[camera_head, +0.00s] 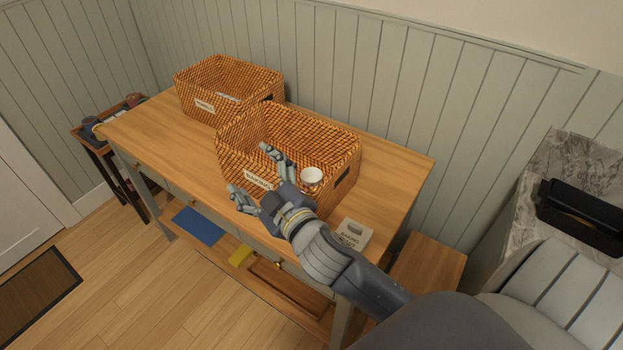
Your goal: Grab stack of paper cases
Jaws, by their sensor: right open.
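A small white round stack (312,175), which looks like the paper cases, sits in the right-hand end of the nearer rattan basket (340,140). My right gripper (249,168) is open, with its fingers spread at the front wall of that basket, to the left of the white stack. One finger overlaps the basket's inside in the picture and the other is outside its front wall. The gripper partly covers the basket's front label. I cannot tell whether it touches the basket. My left gripper is not in view.
A second rattan basket (190,105) stands behind left on the wooden table (395,165). A pale box with lettering (354,235) lies at the table's right front. A small side table (100,149) stands at left, and a marble counter (580,165) is at right.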

